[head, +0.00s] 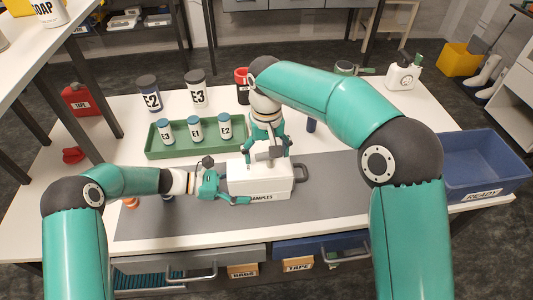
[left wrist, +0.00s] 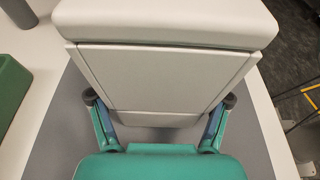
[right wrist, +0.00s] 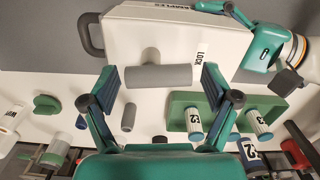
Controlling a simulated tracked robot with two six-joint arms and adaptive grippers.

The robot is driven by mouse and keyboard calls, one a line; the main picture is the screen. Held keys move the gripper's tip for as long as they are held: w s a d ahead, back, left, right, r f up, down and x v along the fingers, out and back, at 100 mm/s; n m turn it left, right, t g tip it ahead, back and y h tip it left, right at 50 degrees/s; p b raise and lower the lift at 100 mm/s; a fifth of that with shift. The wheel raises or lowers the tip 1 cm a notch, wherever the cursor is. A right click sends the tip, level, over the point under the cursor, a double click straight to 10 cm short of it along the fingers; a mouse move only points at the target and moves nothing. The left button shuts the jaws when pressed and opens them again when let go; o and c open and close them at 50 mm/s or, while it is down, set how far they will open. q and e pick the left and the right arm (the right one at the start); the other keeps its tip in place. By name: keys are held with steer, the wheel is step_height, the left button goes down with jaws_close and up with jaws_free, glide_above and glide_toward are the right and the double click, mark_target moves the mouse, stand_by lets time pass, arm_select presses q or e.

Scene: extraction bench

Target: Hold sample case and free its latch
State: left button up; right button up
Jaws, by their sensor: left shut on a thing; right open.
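The white sample case (head: 270,180) stands on the grey mat, its front marked "SAMPLES". It fills the left wrist view (left wrist: 165,75), with a finger on either side. My left gripper (head: 230,187) is shut on its left end. In the right wrist view the case (right wrist: 150,38) has a grey, T-shaped latch (right wrist: 160,77) beside a "LOCK" label (right wrist: 200,66). My right gripper (right wrist: 162,88) is open at the case's far side, with the latch between its spread fingers; contact is unclear. In the head view my right gripper (head: 267,155) partly hides the latch side.
A green tray (head: 155,153) with small labelled bottles stands behind the case. Taller bottles E2 (head: 150,93) and E3 (head: 196,88) stand farther back. A blue "READY" bin (head: 485,165) is at the right. The mat right of the case (head: 335,180) is clear.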

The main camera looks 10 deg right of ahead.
steer(key=shift+f, duration=0.25)
steer(key=c, duration=1.2)
steer(key=shift+o, duration=0.2)
